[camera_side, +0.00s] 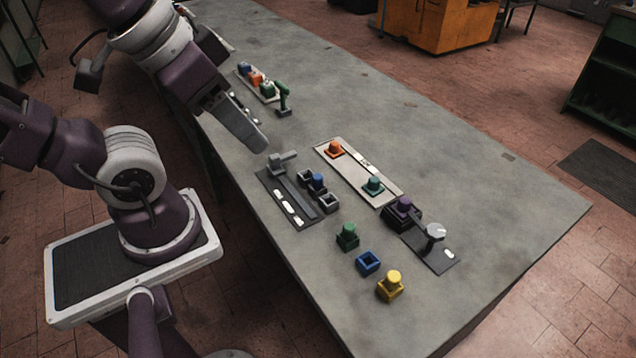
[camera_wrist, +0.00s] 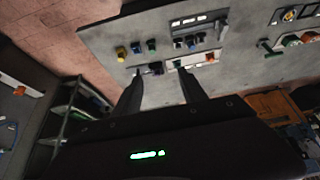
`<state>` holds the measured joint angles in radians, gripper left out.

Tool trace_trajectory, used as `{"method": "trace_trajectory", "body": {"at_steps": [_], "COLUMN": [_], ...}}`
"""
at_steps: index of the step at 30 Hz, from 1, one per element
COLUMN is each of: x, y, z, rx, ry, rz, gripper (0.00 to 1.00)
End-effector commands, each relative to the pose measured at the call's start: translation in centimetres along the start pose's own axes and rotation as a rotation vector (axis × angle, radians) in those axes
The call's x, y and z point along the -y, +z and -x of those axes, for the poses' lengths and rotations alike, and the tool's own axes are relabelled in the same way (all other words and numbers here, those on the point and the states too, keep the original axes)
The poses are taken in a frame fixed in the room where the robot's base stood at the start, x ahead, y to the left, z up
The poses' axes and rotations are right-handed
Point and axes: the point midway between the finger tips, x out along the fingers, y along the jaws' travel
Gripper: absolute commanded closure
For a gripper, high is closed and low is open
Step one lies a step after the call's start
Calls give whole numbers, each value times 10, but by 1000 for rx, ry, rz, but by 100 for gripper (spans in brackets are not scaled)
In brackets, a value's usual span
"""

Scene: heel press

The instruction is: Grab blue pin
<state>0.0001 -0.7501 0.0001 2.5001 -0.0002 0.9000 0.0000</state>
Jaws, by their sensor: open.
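A dark blue pin (camera_side: 317,181) stands upright in a small dark holder, with grey square sockets on either side of it. It also shows small in the wrist view (camera_wrist: 190,42), at the upper middle. My gripper (camera_side: 262,146) is up and to the left of the pin in the side view, above the table and apart from it. In the wrist view the two fingers of my gripper (camera_wrist: 160,74) are spread, with nothing between them. In the side view the fingers overlap, so their gap is hidden there.
A pale plate (camera_side: 351,166) carries orange and green pins. The table's right side is clear.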

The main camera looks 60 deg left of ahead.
Motion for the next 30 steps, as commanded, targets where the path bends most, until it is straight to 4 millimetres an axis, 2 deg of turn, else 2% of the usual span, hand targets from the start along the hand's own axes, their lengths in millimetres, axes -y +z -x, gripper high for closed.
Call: {"method": "trace_trajectory", "body": {"at_steps": [8, 11, 16, 21, 23, 25, 27, 30], "x": [1, 12, 59, 101, 108, 111, 107, 96], "y": [0, 7, 23, 9, -1, -13, -22, -24], "z": [-2, -17, -67, -120, -143, -175, -210, -258], "rx": [10, 127, 506, 789, 855, 908, 934, 933], "ry": [-5, -57, -275, -514, -590, -670, -731, -781], "rz": [-7, -84, -449, -941, -1137, -1376, -1613, -1907], "gripper": [50, 50, 50, 50, 50, 50, 50, 50]}}
